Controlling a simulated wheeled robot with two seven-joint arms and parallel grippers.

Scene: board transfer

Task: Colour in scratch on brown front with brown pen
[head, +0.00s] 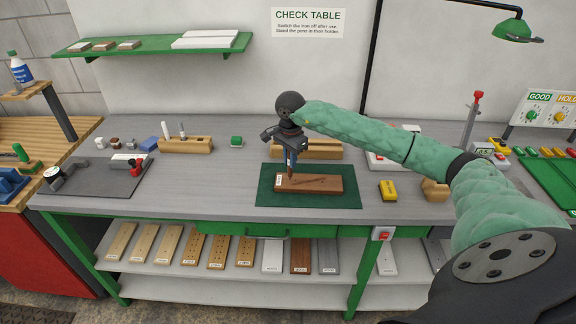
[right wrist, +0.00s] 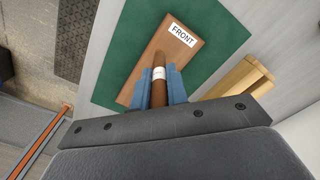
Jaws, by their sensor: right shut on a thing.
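The brown front (head: 325,184) is a flat brown board with a white label, lying on a green mat (head: 268,197) on the grey table. It also shows in the right wrist view (right wrist: 150,68), where the label reads FRONT. My right gripper (head: 290,152) is shut on a brown pen (right wrist: 159,92) with a pale band, above the label end of the board. The pen (head: 290,171) points down, and I cannot tell whether its tip touches the board. Dark marks show on the board's top, but the scratch is not clear. My left gripper is out of view.
A wooden pen holder (head: 186,146) with two pens stands left of the mat. Another wooden block (head: 318,152) is just behind the mat. A yellow item (head: 388,190) lies to the right.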

